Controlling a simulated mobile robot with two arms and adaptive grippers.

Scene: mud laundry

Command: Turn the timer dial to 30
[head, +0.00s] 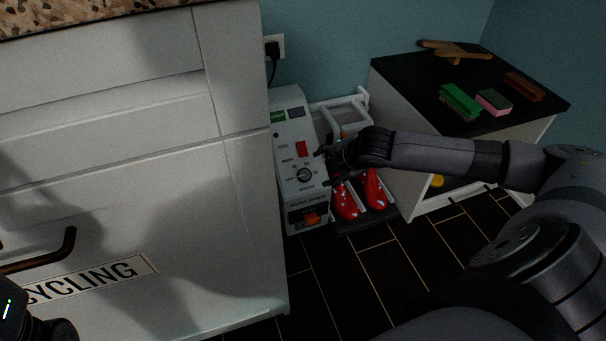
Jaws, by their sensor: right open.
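The timer dial (304,175) is a round knob with a pale ring on the front of a white machine (292,136). Small numbers stand around it, too small to read, so I cannot tell its setting. My right gripper (322,168) reaches in from the right and is open. Its fingers are close to the dial's right side, one above and one below it; I cannot tell whether they touch it. A dark part of my left arm shows at the bottom left corner, but its gripper fingers do not show.
Red shoes (346,201) stand on a rack right of the machine. A white cabinet (150,180) blocks the left. A black-topped cabinet (405,75) with brushes stands right.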

